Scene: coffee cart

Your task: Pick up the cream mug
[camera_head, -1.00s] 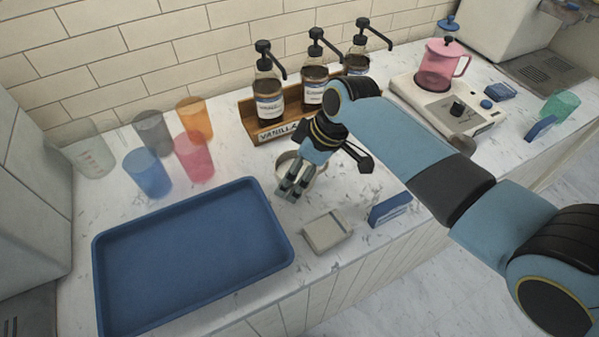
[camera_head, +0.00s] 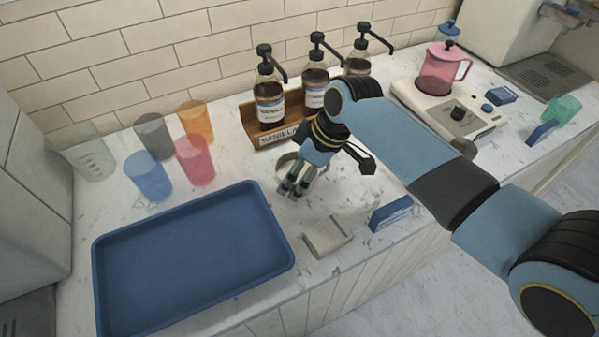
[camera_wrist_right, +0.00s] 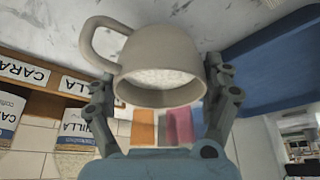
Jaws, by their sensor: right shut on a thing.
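The cream mug (camera_wrist_right: 160,62) fills the middle of the right wrist view, with its handle on the left and its mouth towards the camera. In the head view the mug (camera_head: 317,173) is mostly hidden behind my right gripper, in front of the syrup rack. My right gripper (camera_head: 293,188) is shut on the mug; in the wrist view its fingers (camera_wrist_right: 158,80) press on both sides of the body. I cannot tell whether the mug is off the counter. My left gripper is not in view.
A blue tray (camera_head: 105,250) lies at the front left, with several coloured cups behind it. A wooden syrup rack (camera_head: 268,138) with pump bottles stands behind the mug.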

